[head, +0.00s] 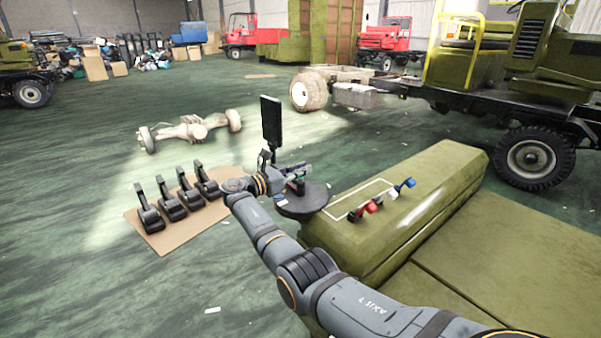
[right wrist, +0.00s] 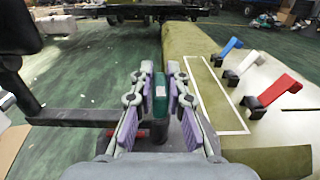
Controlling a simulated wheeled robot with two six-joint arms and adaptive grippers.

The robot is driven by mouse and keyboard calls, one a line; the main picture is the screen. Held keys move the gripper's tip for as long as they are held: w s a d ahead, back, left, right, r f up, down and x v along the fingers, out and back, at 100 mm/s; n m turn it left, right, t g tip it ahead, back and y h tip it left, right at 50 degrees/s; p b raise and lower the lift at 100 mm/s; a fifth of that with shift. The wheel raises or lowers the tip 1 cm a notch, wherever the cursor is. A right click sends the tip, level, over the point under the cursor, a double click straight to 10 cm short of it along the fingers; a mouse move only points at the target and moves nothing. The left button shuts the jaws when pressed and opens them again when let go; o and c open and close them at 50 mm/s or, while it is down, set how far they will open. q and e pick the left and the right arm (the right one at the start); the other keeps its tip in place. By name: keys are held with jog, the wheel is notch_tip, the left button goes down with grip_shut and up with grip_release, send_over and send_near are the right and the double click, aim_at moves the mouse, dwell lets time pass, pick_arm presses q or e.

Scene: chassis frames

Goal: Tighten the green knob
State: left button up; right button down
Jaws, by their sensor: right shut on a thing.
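The green knob (right wrist: 160,98) stands upright between the purple-padded fingers of my right gripper (right wrist: 160,95) in the right wrist view. The fingers are shut on its two sides, and its dark lower part shows beneath. In the head view my right gripper (head: 298,174) is above a round black disc (head: 309,203), and its fingers mostly hide the knob. My left gripper is in neither view.
A black upright panel (head: 271,121) stands just behind the gripper. Blue (head: 405,186), white and red (head: 371,206) handles sit on the olive box (head: 425,205) to the right. Several black pedals (head: 171,205) lie on cardboard at left. Green floor beyond is mostly open.

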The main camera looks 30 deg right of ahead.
jog(key=c, duration=1.3)
grip_release()
jog(key=shift+a, duration=0.15)
jog(key=a, duration=1.1)
jog(key=shift+s+a, duration=0.35)
